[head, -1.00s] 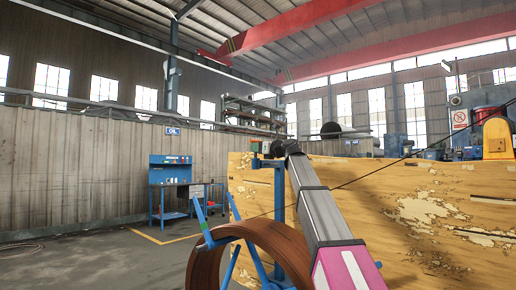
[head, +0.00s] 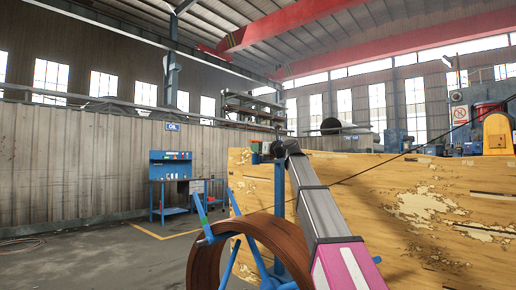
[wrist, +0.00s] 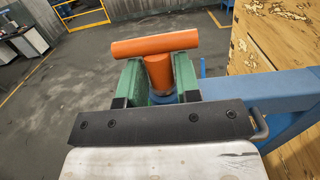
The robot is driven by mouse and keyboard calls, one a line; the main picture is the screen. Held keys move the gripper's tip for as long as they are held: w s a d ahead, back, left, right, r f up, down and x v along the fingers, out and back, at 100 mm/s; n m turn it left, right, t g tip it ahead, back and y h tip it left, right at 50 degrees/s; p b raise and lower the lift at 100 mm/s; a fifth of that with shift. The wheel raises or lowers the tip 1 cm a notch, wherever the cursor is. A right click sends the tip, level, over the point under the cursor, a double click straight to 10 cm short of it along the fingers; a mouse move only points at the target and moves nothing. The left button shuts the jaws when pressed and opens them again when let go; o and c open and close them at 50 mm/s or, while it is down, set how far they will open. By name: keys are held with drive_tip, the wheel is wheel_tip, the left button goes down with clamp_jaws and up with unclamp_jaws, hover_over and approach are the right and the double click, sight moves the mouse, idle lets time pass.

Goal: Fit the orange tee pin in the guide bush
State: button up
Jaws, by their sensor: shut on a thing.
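In the wrist view, the orange tee pin (wrist: 155,45) has its crossbar lying across the top, above the fingers, with a short stem below it. My gripper (wrist: 158,76) is shut on the stem, with one green finger on each side. A bit of blue (wrist: 163,98) shows just under the stem between the fingers. It may be the guide bush, but the fingers and the dark gripper body hide most of it. I cannot tell whether the stem's lower end is in it. In the head view, the gripper and pin are too small and hidden to make out.
A blue beam (wrist: 265,92) runs right from beside the gripper in the wrist view. A blue post (head: 279,200) and a brown reel (head: 210,255) stand by my arm. A worn yellow wooden panel (head: 400,215) fills the right. Open floor lies left.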

drive_tip(key=shift+f, duration=0.3)
drive_tip(key=o, duration=1)
drive_tip(key=shift+o, duration=0.2)
drive_tip(key=shift+s+d, duration=0.1)
drive_tip(key=r+v, duration=0.1)
drive_tip(key=v, duration=0.9)
drive_tip(key=shift+s+d+f, duration=0.2)
drive_tip(key=shift+f, duration=0.35)
drive_tip(key=shift+s, duration=0.1)
